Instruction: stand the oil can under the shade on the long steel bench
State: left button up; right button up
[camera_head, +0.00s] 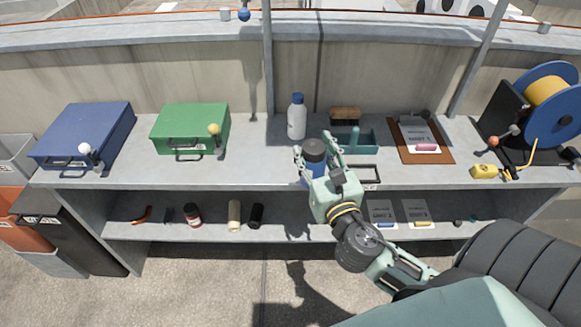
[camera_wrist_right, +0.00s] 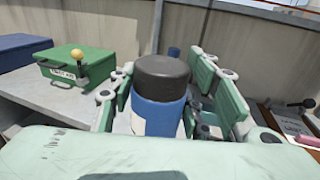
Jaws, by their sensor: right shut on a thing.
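The long steel bench (camera_head: 255,165) runs across the head view, with a lower shelf. My right gripper (camera_head: 313,160) is shut on a blue can with a dark cap (camera_head: 314,147), near the bench's front edge. In the right wrist view the can's blue side (camera_wrist_right: 158,116) stands upright between the fingers. No shade canopy is clearly visible. My left gripper is not in view.
A white bottle (camera_head: 296,122) stands behind the can; a teal tray (camera_head: 368,142) is to its right. Green (camera_head: 188,124) and blue (camera_head: 85,130) cases stand left, a clipboard (camera_head: 446,150) and cable reel (camera_head: 553,105) right. Bare bench top lies between green case and bottle.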

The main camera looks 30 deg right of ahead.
jog(key=w+d+r+m+g+h+b, duration=0.1)
jog(key=w+d+m+h, duration=0.15)
jog(key=d, duration=0.45)
jog(key=w+d+r+m+g+h+b, duration=0.1)
jog(key=w+d+h+b, duration=0.1)
jog(key=w+d, duration=0.35)
jog(key=w+a+f, duration=0.2)
jog(key=f, duration=0.1)
jog(key=w+a+f, duration=0.1)
jog(key=a+f, duration=0.2)
jog(key=f, duration=0.1)
jog(key=w+a+f+b, duration=0.1)
jog(key=w+a+f, duration=0.1)
jog(key=f, duration=0.2)
jog(key=shift+w+a, duration=0.25)
jog(key=shift+w, duration=0.1)
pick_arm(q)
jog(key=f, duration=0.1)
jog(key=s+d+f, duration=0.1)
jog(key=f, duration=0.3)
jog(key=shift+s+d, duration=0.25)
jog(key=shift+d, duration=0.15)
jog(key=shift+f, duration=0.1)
pick_arm(e)
jog(key=shift+f, duration=0.15)
jog(key=o, duration=1.4)
